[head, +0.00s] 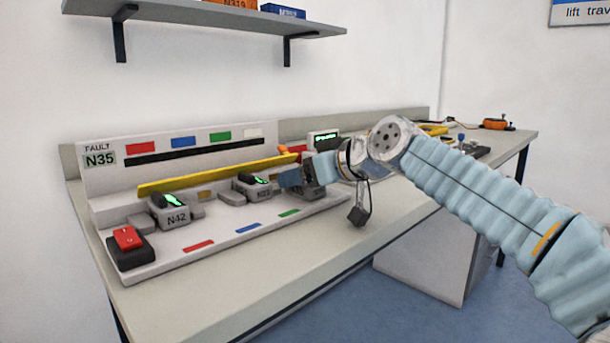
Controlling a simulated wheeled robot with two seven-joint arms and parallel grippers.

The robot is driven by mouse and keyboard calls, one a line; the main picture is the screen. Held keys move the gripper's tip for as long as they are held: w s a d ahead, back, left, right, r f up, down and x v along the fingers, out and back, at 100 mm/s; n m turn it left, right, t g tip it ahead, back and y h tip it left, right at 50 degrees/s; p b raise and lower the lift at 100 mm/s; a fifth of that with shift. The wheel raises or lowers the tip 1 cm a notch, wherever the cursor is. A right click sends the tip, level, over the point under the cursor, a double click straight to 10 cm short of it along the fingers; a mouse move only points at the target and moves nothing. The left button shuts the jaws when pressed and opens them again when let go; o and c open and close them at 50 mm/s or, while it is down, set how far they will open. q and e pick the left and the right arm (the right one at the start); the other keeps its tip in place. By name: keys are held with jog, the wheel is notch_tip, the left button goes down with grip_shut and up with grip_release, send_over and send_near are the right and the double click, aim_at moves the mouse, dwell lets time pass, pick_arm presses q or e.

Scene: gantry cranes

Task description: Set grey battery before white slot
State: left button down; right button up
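My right gripper (302,175), on the pale blue arm from the right, is at the right part of a white board (165,262). Its fingers overlap a dark grey block (312,190); I cannot tell whether they grip it. Grey units with green screens stand on the board, one labelled N42 (177,219) and one further right (252,188). I cannot tell which grey thing is the battery. The back panel carries red, blue, green and white (253,132) patches. Front marks are red (198,246), blue (248,228) and green (289,212); no white one is visible. My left gripper is out of view.
A yellow bar (215,174) runs along the board above the units. A red-and-black box (128,246) sits at the front left corner. A small dark box (358,215) hangs below my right wrist. The bench front (310,262) is clear. A shelf (200,12) hangs above.

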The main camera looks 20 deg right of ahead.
jog(key=shift+r, duration=0.15)
jog(key=shift+s+r, duration=0.15)
jog(key=v, duration=1.1)
jog(key=shift+s+d+r, duration=0.1)
jog(key=shift+s+d, duration=0.1)
jog(key=shift+s, duration=0.1)
